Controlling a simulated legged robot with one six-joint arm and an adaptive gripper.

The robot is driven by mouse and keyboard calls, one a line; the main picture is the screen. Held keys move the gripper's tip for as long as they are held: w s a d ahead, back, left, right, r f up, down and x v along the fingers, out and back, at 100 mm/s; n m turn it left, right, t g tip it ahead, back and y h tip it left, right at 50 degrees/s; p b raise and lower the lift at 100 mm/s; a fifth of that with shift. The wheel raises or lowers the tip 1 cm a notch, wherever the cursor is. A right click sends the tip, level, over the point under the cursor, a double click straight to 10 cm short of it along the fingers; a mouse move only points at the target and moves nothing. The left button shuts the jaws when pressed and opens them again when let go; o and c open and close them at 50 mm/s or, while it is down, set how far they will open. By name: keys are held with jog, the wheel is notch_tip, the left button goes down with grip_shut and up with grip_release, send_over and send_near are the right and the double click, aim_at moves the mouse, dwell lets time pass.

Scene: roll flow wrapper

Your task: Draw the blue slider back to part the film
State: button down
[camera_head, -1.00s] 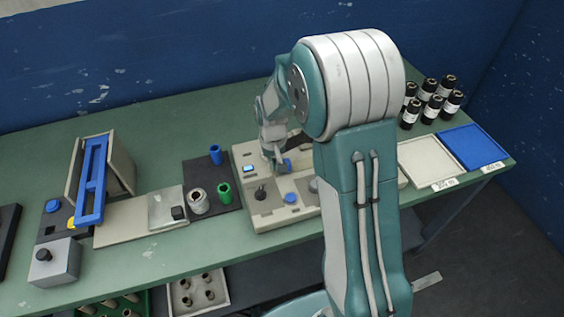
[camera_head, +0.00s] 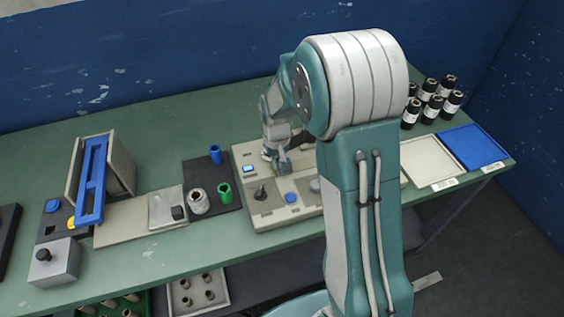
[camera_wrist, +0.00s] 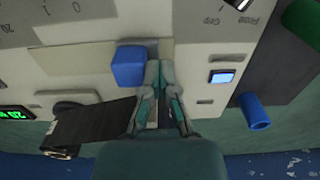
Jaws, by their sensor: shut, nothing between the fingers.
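The blue slider (camera_wrist: 129,66) shows as a blue block on the beige wrapper machine (camera_head: 245,205). My gripper (camera_wrist: 160,66) is shut and empty, with its fingertips low over the machine, right beside the slider on its right in the wrist view. I cannot tell whether they touch it.
White (camera_head: 430,158) and blue trays (camera_head: 472,146) and several black bottles (camera_head: 430,89) stand at right.

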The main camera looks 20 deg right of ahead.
jog(key=shift+d, duration=4.8)
jog(key=shift+a, duration=0.7)
notch_tip(320, 180, up, 8)
jog(key=s+a+r+t, duration=0.3)
jog(key=s+a+r, duration=0.2)
jog(key=s+r, duration=0.55)
jog(key=s+a+r+t, duration=0.1)
jog(key=s+a+r, duration=0.1)
jog(key=s, duration=0.4)
jog(key=s+a+r+t, duration=0.1)
jog(key=s+a, duration=0.1)
jog(key=s, duration=0.4)
jog(key=shift+s+r+t, duration=0.3)
jog(key=shift+s+r, duration=0.05)
